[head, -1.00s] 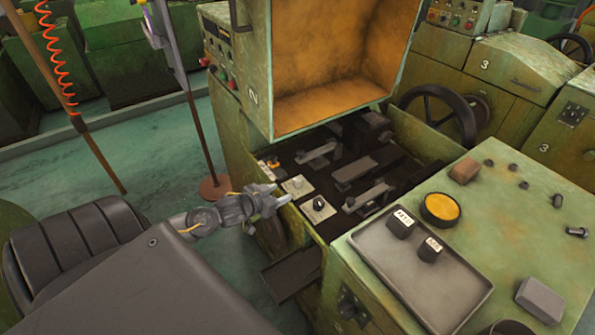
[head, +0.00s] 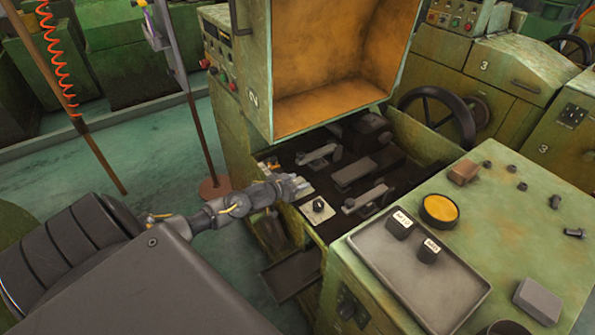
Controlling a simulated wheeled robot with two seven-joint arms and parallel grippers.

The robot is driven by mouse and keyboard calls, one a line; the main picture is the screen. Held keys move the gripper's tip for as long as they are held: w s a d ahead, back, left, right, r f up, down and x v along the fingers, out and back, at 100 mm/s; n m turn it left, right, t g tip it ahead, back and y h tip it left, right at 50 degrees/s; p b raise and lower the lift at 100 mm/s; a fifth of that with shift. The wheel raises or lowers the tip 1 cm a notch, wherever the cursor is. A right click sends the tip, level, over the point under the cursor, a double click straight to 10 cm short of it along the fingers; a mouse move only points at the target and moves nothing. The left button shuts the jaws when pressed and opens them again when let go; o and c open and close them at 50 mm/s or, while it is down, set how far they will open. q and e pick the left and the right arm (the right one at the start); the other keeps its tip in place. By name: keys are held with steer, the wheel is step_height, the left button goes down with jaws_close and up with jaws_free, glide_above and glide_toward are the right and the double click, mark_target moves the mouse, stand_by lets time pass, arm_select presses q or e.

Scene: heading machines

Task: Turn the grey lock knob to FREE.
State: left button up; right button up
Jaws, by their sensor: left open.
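My left gripper (head: 300,186) is open over the left edge of the dark machine bed, above a pale plate (head: 305,195). The gripper hides most of this plate and the small grey knob that stood on it in the earlier view. I cannot tell whether the fingers are around the knob or only above it. A second pale plate with a dark round knob (head: 318,206) lies just in front of the gripper, clear of it. The knob markings are too small to read. My right gripper is not in view.
Metal levers (head: 368,198) stand on the bed to the right. The raised orange-lined cover (head: 335,70) hangs above and behind. A green cabinet top at front right holds a grey tray (head: 405,265) with two labelled black blocks and a yellow-topped round container (head: 440,209).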

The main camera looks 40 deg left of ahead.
arm_select(q)
steer(key=shift+w+f, duration=0.1)
steer(key=shift+w, duration=0.2)
steer(key=c, duration=1)
steer(key=shift+a+f+m+h+b, duration=0.1)
steer(key=shift+m+h+b, duration=0.45)
steer(key=shift+m+h, duration=0.35)
steer(key=shift+m+g+h+b, duration=0.3)
steer(key=shift+m+h+b, duration=0.35)
steer(key=shift+h, duration=0.25)
steer(key=shift+m+g+h+b, duration=0.3)
steer(key=shift+m+h+b, duration=0.55)
steer(key=shift+h+b, duration=0.2)
steer(key=shift+m+g+h+b, duration=0.3)
steer(key=shift+m+h+b, duration=0.3)
steer(key=shift+b, duration=0.1)
